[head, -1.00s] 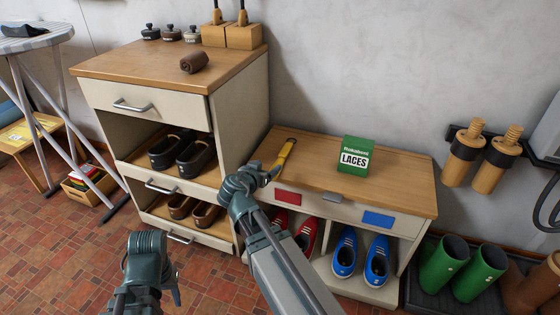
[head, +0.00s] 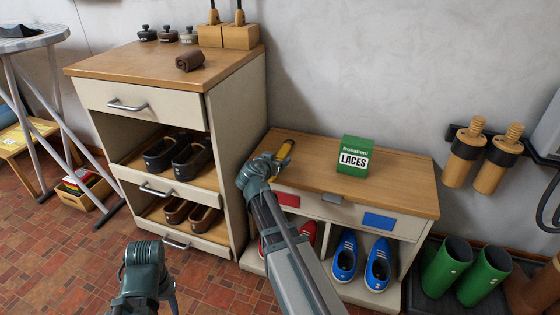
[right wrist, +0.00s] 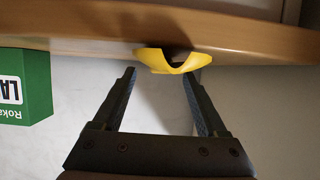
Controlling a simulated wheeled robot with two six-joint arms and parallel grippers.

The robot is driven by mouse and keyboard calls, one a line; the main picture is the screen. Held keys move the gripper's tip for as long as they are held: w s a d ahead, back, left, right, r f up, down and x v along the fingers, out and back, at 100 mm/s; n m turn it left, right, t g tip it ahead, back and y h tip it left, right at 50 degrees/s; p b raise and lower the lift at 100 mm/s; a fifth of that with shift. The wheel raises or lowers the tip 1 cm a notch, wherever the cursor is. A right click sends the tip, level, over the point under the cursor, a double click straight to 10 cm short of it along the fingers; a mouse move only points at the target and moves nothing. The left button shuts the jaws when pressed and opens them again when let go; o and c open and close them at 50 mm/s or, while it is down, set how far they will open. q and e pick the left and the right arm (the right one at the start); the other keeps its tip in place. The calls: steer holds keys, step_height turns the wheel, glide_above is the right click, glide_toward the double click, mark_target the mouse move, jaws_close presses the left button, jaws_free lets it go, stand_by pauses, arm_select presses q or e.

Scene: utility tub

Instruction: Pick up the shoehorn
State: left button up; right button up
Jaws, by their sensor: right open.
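The yellow shoehorn (head: 286,149) lies on the wooden top of the low cabinet, near its left end. My right gripper (head: 273,160) is at the shoehorn and hides its near part in the head view. In the right wrist view the shoehorn's curved yellow end (right wrist: 172,62) shows just beyond and between the fingertips of the open right gripper (right wrist: 160,76). No grip on it shows. My left arm is low at the left of the head view; its jaws (head: 168,297) cannot be made out clearly.
A green laces box (head: 355,155) stands on the low cabinet (head: 400,192), right of the shoehorn. A taller shoe cabinet (head: 236,118) rises close on the left. Red and blue shoes (head: 362,257) sit below. The cabinet top right of the box is clear.

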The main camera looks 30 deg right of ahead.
steer(key=shift+x, duration=0.95)
arm_select(q)
steer(key=shift+f, duration=0.35)
arm_select(e)
steer(key=shift+a, duration=0.1)
jaws_close()
steer(key=shift+r, duration=0.1)
